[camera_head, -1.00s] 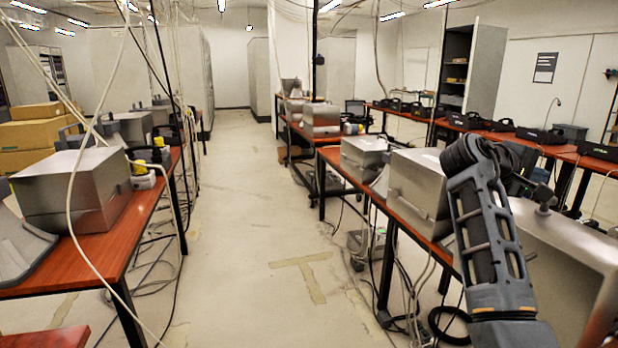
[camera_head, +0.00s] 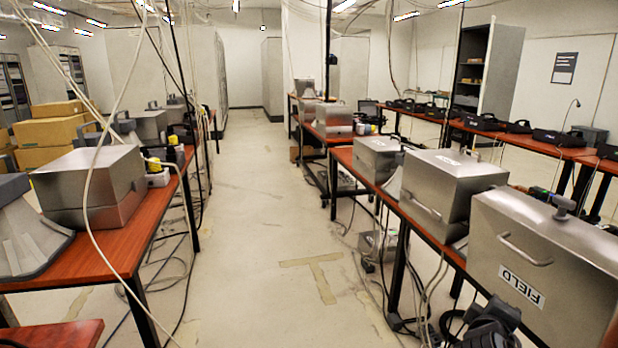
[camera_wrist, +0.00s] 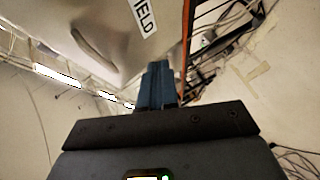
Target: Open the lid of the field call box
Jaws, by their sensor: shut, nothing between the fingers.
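The field call box (camera_head: 570,262) is a large silver metal box at the right of the head view. It has a bar handle (camera_head: 524,250) and a white FIELD label (camera_head: 521,287) on its front, and a dark knob on top. No open gap shows at its lid. In the wrist view the label (camera_wrist: 143,14) and the curved handle (camera_wrist: 90,52) show at the top. My gripper (camera_wrist: 158,70) is shut and empty, apart from the handle and below the label in that view. In the head view only a dark part of my arm shows at the bottom edge.
More silver boxes (camera_head: 455,185) stand on the same red table, left of the field box. Another table (camera_head: 150,240) with a silver box runs along the left. The aisle floor (camera_head: 265,220) between is clear. Cables hang below the tables and from the ceiling.

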